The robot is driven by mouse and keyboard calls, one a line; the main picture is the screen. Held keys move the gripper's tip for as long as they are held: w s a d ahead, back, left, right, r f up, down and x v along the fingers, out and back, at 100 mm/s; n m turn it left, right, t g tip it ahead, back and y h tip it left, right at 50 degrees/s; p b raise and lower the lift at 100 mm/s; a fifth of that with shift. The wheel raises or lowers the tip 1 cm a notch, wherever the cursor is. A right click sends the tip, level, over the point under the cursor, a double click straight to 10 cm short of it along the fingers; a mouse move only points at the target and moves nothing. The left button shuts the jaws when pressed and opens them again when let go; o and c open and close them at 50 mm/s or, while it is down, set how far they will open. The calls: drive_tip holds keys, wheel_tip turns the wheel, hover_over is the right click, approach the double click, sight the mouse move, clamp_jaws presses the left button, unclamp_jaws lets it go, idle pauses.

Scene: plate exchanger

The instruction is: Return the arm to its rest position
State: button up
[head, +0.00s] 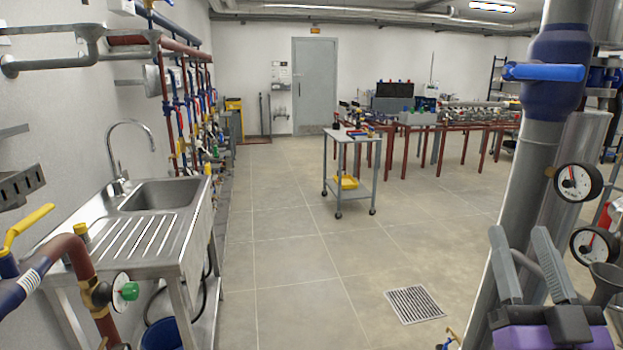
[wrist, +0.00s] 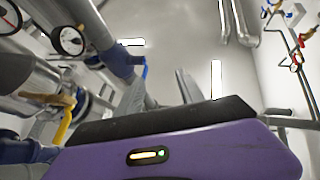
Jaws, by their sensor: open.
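My gripper (head: 520,240) is at the lower right of the head view, its two grey fingers pointing up from a purple body. The fingers are apart and nothing is between them. It stands in front of or beside the thick grey pipe; the exact gap cannot be told. In the wrist view my gripper (wrist: 162,88) shows its purple housing across the bottom, with the fingers partly hidden behind its dark edge. Pipes and the ceiling lie beyond the fingers.
A grey pipe with a blue valve handle (head: 543,72) and pressure gauges (head: 578,183) stands close to my gripper. A steel sink (head: 160,196) and valved pipes line the left wall. A small cart (head: 352,138) stands mid-room. The tiled floor between is clear, with a drain grate (head: 414,304).

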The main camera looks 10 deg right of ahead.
drive_tip(key=s+a+f+n+g+y, duration=0.1)
drive_tip(key=s+a+f+n+y, duration=0.2)
drive_tip(key=s+f, duration=0.4)
drive_tip(key=s+a+f+n+g+y, duration=0.1)
drive_tip(key=s+a+f+y, duration=0.1)
drive_tip(key=s+a+f, duration=0.45)
drive_tip(key=s+a+f+g, duration=0.1)
drive_tip(key=s+f+g, duration=0.2)
drive_tip(key=s+f, duration=0.4)
drive_tip(key=s+a+f+m+g+y+p, duration=0.1)
drive_tip(key=s+f+g, duration=0.3)
drive_tip(key=s+f, duration=0.3)
drive_tip(key=s, duration=0.3)
drive_tip(key=shift+s+a+f, duration=0.25)
drive_tip(key=shift+a+f, duration=0.05)
drive_tip(key=shift+a, duration=0.05)
